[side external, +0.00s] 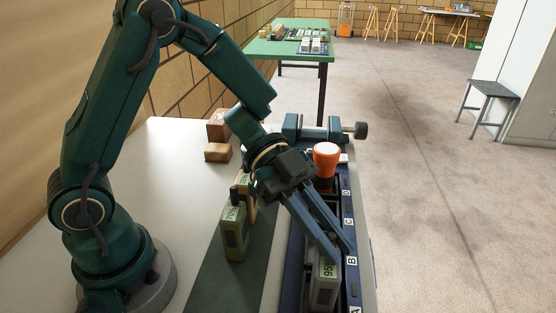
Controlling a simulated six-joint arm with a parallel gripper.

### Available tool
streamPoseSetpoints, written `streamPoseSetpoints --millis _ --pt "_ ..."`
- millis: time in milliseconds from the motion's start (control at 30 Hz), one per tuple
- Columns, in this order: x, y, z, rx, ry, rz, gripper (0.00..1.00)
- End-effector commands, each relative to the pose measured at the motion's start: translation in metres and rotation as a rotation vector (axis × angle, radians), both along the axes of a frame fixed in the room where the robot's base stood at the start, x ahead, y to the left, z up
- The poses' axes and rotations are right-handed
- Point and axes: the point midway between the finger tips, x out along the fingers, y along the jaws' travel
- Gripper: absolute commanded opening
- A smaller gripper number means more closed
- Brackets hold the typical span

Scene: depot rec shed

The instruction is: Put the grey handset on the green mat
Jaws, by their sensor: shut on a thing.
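The grey handset (323,290) stands upright near the front of the dark blue lettered rack (292,280), by labels A and B. Its front face carries a number label, partly covered. My gripper (338,254) reaches down from the upper left and is shut on the top of this handset. The dark green mat (222,285) lies left of the rack. An olive green handset (235,235) stands on it, with a tan one (253,205) just behind.
An orange-topped object (326,160) stands at the rack's far end near label D. A blue vise (305,130) lies beyond it. Brown blocks (217,152) sit at the back left of the white table (170,190). The mat's near part is bare.

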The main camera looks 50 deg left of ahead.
Motion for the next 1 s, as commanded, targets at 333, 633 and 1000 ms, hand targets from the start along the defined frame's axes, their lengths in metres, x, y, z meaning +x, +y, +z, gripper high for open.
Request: streamPoseSetpoints --millis 333,633,1000 --pt "0.000 0.000 -0.004 -0.002 0.000 0.001 0.00" --pt "0.000 0.000 -0.007 -0.001 -0.001 0.001 0.47" --pt "0.002 0.014 -0.001 -0.001 -0.005 0.004 0.47"
